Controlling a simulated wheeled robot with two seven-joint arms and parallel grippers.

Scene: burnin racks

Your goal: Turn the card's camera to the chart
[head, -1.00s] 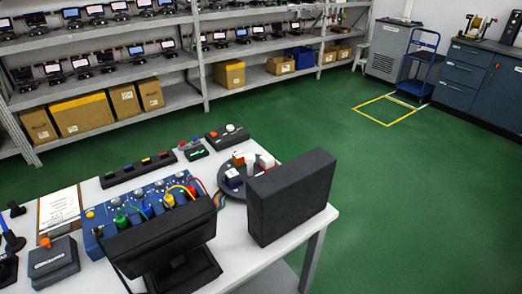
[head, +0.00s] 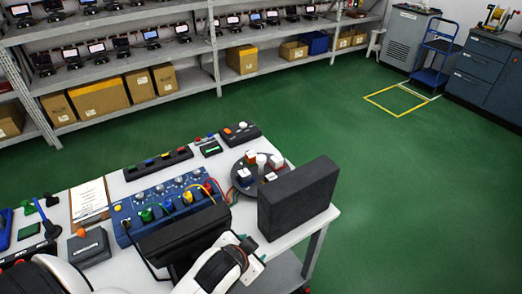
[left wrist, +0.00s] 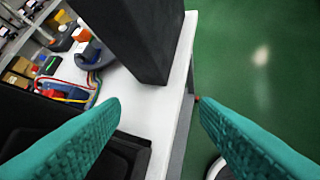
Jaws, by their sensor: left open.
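A round dark turntable (head: 240,187) on the white bench carries several white and red-orange blocks; its edge shows in the left wrist view (left wrist: 95,58). I cannot tell which part is the card's camera. A thick black upright panel (head: 298,197) stands right of it with its back to me; any chart face is hidden. It looms ahead in the left wrist view (left wrist: 145,35). My left gripper (left wrist: 157,110) is open and empty, near the bench's right edge. My right gripper is not in view.
A black monitor-like box (head: 185,232) stands beside my left arm. Behind it is a blue board (head: 130,222) with coloured knobs and wires. A clipboard (head: 89,200) and a grey box (head: 89,246) lie left. Green floor is clear right of the bench.

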